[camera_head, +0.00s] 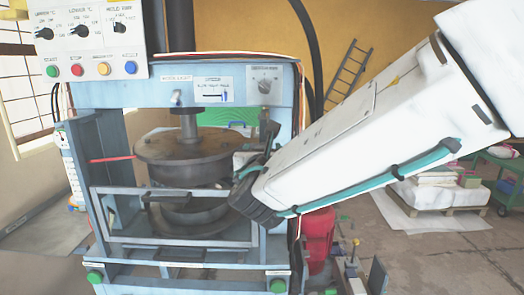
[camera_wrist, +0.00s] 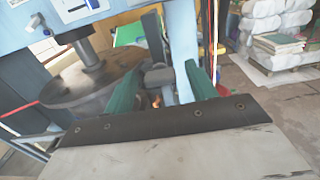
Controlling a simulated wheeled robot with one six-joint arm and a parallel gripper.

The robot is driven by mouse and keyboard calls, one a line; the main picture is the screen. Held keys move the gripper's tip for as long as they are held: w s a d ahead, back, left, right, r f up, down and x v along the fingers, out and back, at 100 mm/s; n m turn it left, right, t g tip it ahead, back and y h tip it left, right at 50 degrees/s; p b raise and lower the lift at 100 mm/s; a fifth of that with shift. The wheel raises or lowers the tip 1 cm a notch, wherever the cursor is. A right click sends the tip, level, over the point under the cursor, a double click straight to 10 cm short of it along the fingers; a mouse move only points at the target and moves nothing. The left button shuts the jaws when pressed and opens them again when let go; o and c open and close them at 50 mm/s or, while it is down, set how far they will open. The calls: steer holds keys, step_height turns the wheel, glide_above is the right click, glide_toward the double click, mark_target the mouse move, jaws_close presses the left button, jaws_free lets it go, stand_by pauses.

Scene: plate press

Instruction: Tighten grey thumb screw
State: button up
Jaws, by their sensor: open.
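My gripper (camera_wrist: 162,72) is open in the wrist view, with its two green fingers apart. A small grey block-like part (camera_wrist: 158,77) shows between and beyond the fingers, beside the press's blue upright; it may be the grey thumb screw, but I cannot tell for sure. No contact with the fingers is clear. In the head view, my arm reaches in from the right to the right side of the plate press (camera_head: 110,95). Its dark end hides most of the area there, and the screw cannot be made out.
The press's round plate (camera_head: 180,145) is left of my gripper, above a lower frame with a rail (camera_head: 150,240). A red cylinder (camera_head: 318,235) stands right of the press. White sacks (camera_head: 450,193) and a green cart (camera_head: 505,180) are farther right, with open floor before them.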

steer(key=shift+c, duration=0.3)
steer(key=c, duration=0.9)
